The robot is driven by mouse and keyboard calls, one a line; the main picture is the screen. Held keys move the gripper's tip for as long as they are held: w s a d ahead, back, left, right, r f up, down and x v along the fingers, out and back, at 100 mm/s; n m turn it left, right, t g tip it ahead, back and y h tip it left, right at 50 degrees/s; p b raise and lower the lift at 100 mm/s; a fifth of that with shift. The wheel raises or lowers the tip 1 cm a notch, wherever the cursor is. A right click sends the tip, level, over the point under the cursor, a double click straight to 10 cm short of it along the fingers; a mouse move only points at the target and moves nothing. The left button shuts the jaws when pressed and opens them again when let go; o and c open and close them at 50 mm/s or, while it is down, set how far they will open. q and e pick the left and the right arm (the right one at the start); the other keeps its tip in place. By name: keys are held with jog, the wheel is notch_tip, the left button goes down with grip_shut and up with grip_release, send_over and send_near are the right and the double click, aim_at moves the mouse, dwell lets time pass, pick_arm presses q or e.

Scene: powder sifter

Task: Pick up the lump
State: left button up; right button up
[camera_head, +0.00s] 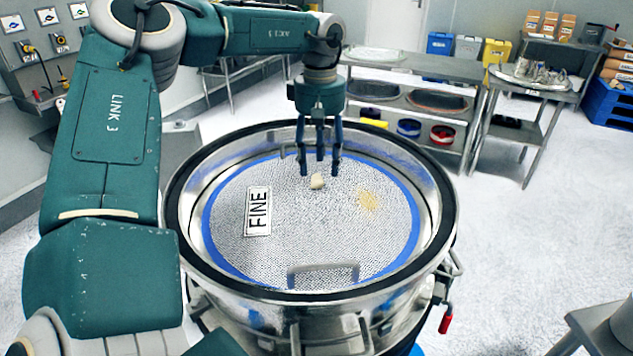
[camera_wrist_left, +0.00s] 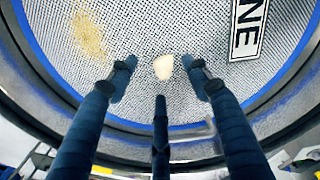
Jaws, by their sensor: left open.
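A small cream lump (camera_head: 317,181) lies on the mesh screen (camera_head: 300,235) of the round sifter, near its middle. It also shows in the left wrist view (camera_wrist_left: 163,66), just beyond my fingertips. My left gripper (camera_head: 319,168) points down over the screen with its fingers spread around the lump's place. In the wrist view the fingers (camera_wrist_left: 162,85) are apart, with nothing between them, and the lump lies ahead of the gap. I cannot tell the exact height of the fingertips above the screen. My right gripper is not in view.
A label reading FINE (camera_head: 258,211) lies on the screen left of the lump. A patch of tan powder (camera_head: 368,201) is on its right. The sifter's raised dark rim (camera_head: 452,190) surrounds the screen. A metal handle (camera_head: 323,272) stands at the near side of the screen.

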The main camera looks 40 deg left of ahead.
aim_at(316, 178)
pick_arm(q)
jog(key=f, duration=0.1)
jog(key=f+p, duration=0.1)
jog(key=f, duration=0.2)
jog(key=shift+s+a+f, duration=0.1)
jog(key=shift+a+f, duration=0.1)
jog(key=shift+a, duration=0.2)
jog(key=shift+f, duration=0.25)
jog(key=shift+d+r, duration=0.1)
jog(key=c, duration=0.7)
jog(key=shift+c, duration=1)
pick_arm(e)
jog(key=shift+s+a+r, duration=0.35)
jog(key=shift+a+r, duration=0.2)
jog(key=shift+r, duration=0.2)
